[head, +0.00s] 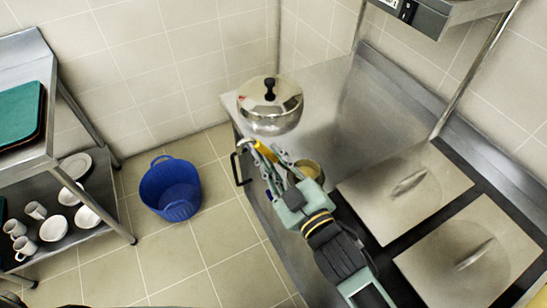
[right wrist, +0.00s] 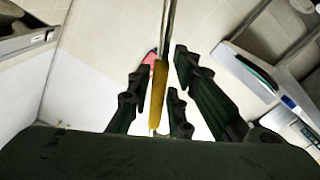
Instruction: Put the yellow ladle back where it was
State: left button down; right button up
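The yellow ladle's handle (head: 264,148) shows at the tips of my right gripper (head: 268,150), beside the counter's left edge. In the right wrist view, the yellow handle (right wrist: 158,95) stands between the fingers of my right gripper (right wrist: 160,85), with its metal shaft running up out of the picture. The fingers are apart, with a gap seen between the handle and the left finger. The ladle's bowl is not visible. My left gripper is not in view.
A shiny lidded pot (head: 268,116) with a black knob stands near the counter's left corner. A brownish round container (head: 309,168) is partly hidden behind my gripper. A blue basket (head: 172,193) is on the floor. A rack (head: 100,205) with dishes stands at left.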

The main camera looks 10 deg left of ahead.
jog(key=shift+o, duration=0.9)
jog(key=shift+r, duration=0.1)
jog(key=shift+s+d, duration=0.1)
jog(key=shift+s, duration=0.1)
jog(key=b+v, duration=0.2)
jog(key=v, duration=0.9)
jog(key=shift+s+d+b, duration=0.2)
jog(key=shift+b, duration=0.2)
